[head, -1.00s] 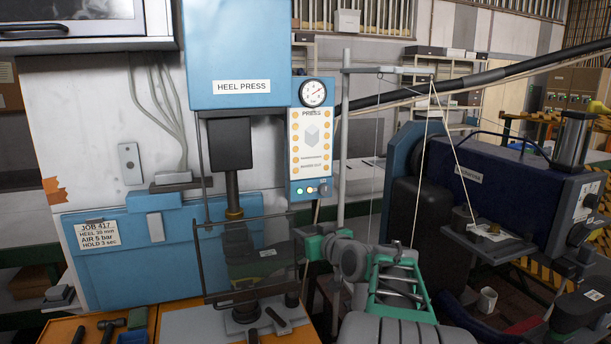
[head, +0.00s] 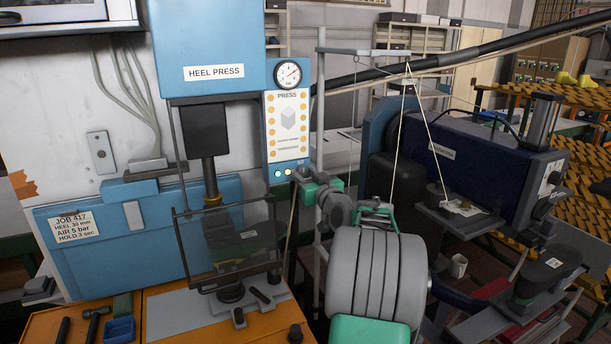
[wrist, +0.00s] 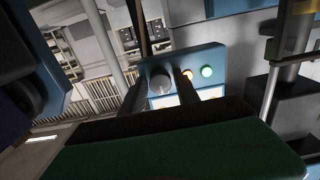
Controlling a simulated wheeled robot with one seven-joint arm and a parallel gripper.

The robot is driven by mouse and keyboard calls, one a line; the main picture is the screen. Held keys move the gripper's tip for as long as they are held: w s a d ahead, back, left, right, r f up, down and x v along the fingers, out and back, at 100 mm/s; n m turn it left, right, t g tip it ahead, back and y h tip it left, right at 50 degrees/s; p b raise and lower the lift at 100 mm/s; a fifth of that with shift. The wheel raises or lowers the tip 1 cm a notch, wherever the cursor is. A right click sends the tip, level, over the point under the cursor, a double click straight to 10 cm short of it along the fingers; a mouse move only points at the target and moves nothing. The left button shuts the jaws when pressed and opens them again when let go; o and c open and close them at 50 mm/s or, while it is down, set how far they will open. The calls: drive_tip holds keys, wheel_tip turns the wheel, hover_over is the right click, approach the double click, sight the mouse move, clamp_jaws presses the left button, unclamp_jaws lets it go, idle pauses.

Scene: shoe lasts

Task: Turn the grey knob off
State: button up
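The grey knob (wrist: 160,82) shows in the wrist view on the blue control panel (wrist: 212,56), beside an orange light (wrist: 187,74) and a green light (wrist: 207,71). My gripper (wrist: 162,76) has its two dark fingers apart, one on each side of the knob. I cannot tell whether either finger touches it. In the head view my gripper (head: 301,175) is at the lower right corner of the heel press panel (head: 287,120) and hides the knob there. The knob's pointer direction is not clear.
A clear guard (head: 228,245) stands before the press, left of my arm. A grey upright post (head: 321,110) with a cord is just right of the panel. A dark blue machine (head: 470,160) stands further right. Tools lie on the orange bench (head: 165,325).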

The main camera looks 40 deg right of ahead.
clamp_jaws()
